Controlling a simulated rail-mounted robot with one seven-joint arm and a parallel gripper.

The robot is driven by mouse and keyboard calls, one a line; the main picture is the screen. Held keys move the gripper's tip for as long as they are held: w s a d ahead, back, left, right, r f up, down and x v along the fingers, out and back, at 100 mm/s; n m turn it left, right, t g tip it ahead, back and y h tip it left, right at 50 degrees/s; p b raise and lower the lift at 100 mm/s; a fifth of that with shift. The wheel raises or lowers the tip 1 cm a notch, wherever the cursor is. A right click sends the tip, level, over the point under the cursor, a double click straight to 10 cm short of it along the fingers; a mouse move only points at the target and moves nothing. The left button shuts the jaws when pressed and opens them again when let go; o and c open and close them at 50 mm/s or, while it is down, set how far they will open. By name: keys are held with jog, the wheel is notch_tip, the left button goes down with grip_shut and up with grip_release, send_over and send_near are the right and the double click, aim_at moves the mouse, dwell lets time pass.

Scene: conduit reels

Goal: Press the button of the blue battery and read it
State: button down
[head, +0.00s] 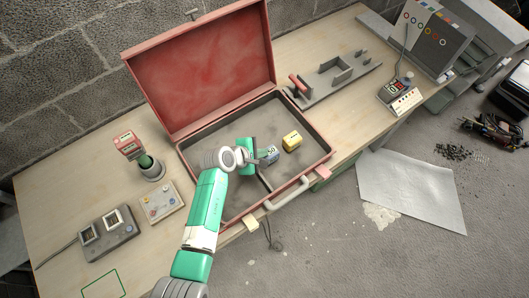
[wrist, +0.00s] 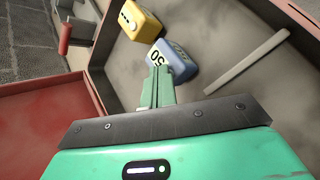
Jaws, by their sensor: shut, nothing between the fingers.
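The blue battery (head: 269,154) lies inside the open red case (head: 326,149), next to a yellow battery (head: 292,141). In the wrist view the blue battery (wrist: 177,62) shows a pale face with dark digits that look like "50", turned sideways. The yellow battery (wrist: 141,20) is just beyond it, with dark marks on a pale face. My gripper (head: 258,157) is inside the case at the blue battery's left side. In the wrist view my gripper (wrist: 157,73) is shut and empty, its tips close to the pale face. I cannot tell whether they touch it. No button is clearly visible.
A thin divider bar (wrist: 247,62) lies right of the blue battery. The case's raised lid (head: 203,65) stands behind. A grey rack (head: 335,78) is to the right. A socket box (head: 107,232), a button panel (head: 158,202) and a red-topped device (head: 129,145) are left.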

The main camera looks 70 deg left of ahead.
jog(key=shift+r, duration=0.1)
jog(key=shift+r+p, duration=0.7)
jog(key=shift+p, duration=0.3)
notch_tip(320, 180, up, 5)
jog(key=p, duration=0.5)
dwell(0.7)
